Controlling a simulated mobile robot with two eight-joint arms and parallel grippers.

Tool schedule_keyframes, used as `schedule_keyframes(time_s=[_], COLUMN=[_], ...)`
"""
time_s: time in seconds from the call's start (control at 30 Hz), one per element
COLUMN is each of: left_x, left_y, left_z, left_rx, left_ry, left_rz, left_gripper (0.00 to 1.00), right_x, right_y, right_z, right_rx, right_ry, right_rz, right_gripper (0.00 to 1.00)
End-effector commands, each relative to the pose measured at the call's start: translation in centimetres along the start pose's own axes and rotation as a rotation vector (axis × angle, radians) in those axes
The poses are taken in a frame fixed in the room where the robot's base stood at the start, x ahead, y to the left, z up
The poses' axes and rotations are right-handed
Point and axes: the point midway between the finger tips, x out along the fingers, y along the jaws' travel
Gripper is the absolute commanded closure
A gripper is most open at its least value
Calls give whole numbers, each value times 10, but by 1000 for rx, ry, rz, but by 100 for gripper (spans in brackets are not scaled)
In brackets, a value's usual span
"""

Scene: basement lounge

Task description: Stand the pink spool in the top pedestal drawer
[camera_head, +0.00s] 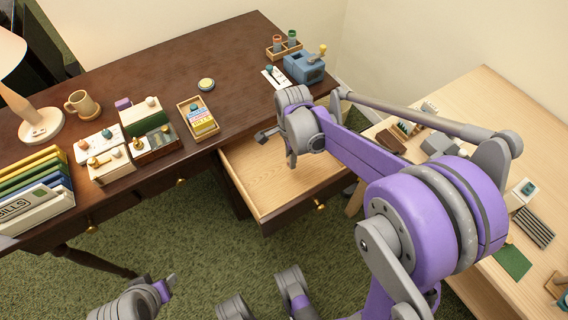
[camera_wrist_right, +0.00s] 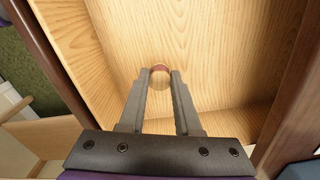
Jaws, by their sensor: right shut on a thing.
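The top pedestal drawer (camera_head: 262,180) is pulled out from the dark desk, and its pale wood floor looks bare. My right gripper (camera_head: 291,160) points down into it. In the right wrist view my right gripper (camera_wrist_right: 160,80) is shut on the spool (camera_wrist_right: 160,76), which shows a round wooden end and a thin pinkish-red edge between the fingertips. The drawer's wood floor (camera_wrist_right: 215,50) lies behind it. I cannot tell whether the spool touches the floor. The spool is hidden in the head view. My left gripper (camera_head: 165,287) is low at the left, its jaws unclear.
The dark desk (camera_head: 225,50) holds a lamp, a mug (camera_head: 82,104), files, small boxes, a card tray (camera_head: 198,118) and a blue sharpener-like device (camera_head: 304,67). A rack with two spools (camera_head: 284,46) stands at the back. A pale desk (camera_head: 480,110) is at right.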

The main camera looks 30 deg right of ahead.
Motion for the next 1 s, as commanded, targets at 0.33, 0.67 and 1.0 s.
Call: schedule_keyframes(time_s=[0.33,0.67,1.0], left_x=[13,21,24], left_y=[0,0,0], left_z=[5,7,8], left_rx=[0,0,0], left_ry=[-5,-8,-9], left_rz=[0,0,0], left_gripper=[50,50,50], right_x=[40,66,70], right_y=[-1,0,0], right_z=[0,0,0], right_rx=[-4,-4,-4], right_ry=[0,0,0], right_rz=[0,0,0], right_gripper=[100,100,56])
